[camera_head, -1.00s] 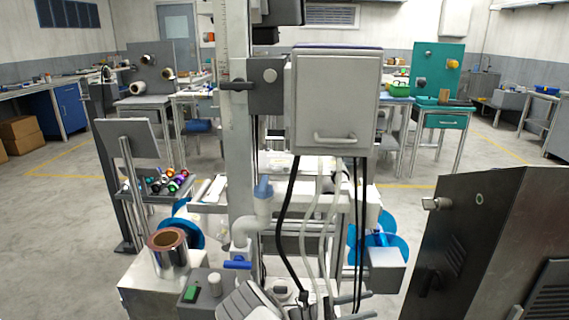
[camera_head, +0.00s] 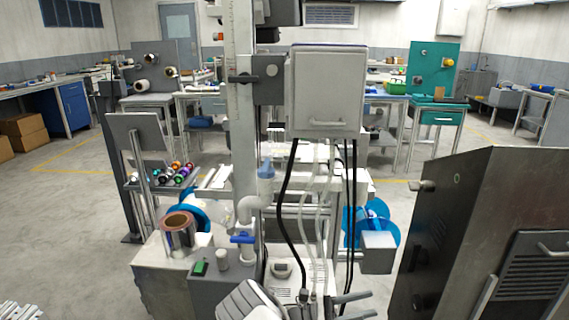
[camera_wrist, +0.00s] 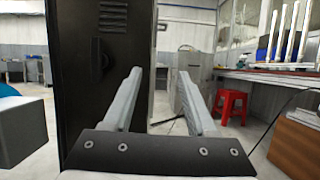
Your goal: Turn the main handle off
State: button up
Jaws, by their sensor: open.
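A dark metal cabinet (camera_head: 450,195) stands at the right. Its left face carries a small dark handle (camera_head: 413,257), probably the main handle; its setting cannot be read. In the wrist view the cabinet's dark face (camera_wrist: 75,90) fills the left, with the dark handle (camera_wrist: 104,58) beyond and left of the fingers. My gripper (camera_wrist: 161,78) is open and empty, with nothing between its two grey fingers. It also shows at the bottom of the head view (camera_head: 355,305), left of the cabinet and apart from it.
A machine column with a grey box (camera_head: 328,95), hanging cables and a blue valve lever (camera_head: 242,239) stands in front. A film reel (camera_head: 180,228) sits at left. The wrist view shows a red stool (camera_wrist: 234,103) and a brown box (camera_wrist: 297,145) at right.

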jog(key=s+d+r+m+g+y, duration=0.1)
jog(key=s+r+m+g+y, duration=0.1)
jog(key=s+r+m+y, duration=0.4)
jog(key=s+d+r+m+g+y, duration=0.1)
jog(key=s+r+m+g+y, duration=0.15)
jog(key=r+y, duration=0.5)
jog(key=s+a+r+m+t+y, duration=0.4)
jog(key=s+r+t, duration=0.2)
jog(key=s+r, duration=0.15)
jog(key=s+a+r+m+t+y, duration=0.4)
jog(key=s+r+m+t+y, duration=0.15)
jog(key=s+r, duration=0.2)
notch_tip(320, 180, up, 21)
jog(key=n+p, duration=0.1)
jog(key=p, duration=2)
jog(key=shift+s+h, duration=0.3)
jog(key=shift+s, duration=0.05)
jog(key=shift+f, duration=0.15)
jog(key=shift+c, duration=0.6)
